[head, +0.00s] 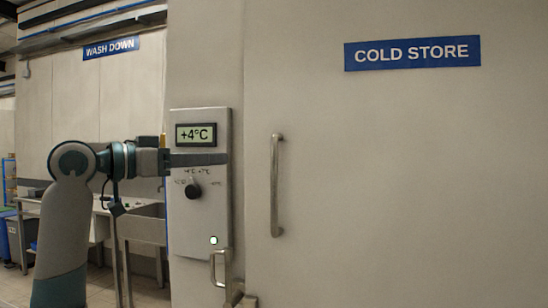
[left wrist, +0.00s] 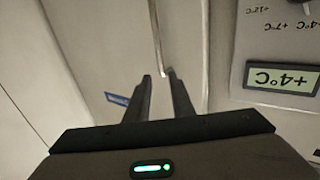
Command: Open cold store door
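The cold store door (head: 400,190) is a large pale panel under a blue COLD STORE sign (head: 412,53). It looks closed. Its upright metal bar handle (head: 276,185) is near the door's left edge. My left gripper (head: 226,158) reaches across the control panel, left of the handle and apart from it in the head view. In the left wrist view my left gripper (left wrist: 160,77) has its two fingers spread with nothing held. The handle (left wrist: 156,38) shows there beyond the fingertips, roughly in line with the gap. My right gripper is not in view.
A control panel (head: 213,220) with a +4°C display and black knob (head: 193,191) sits left of the door, behind my gripper. A metal bracket (head: 220,268) juts out below it. A sink (head: 140,228) stands at the left under a WASH DOWN sign (head: 111,48).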

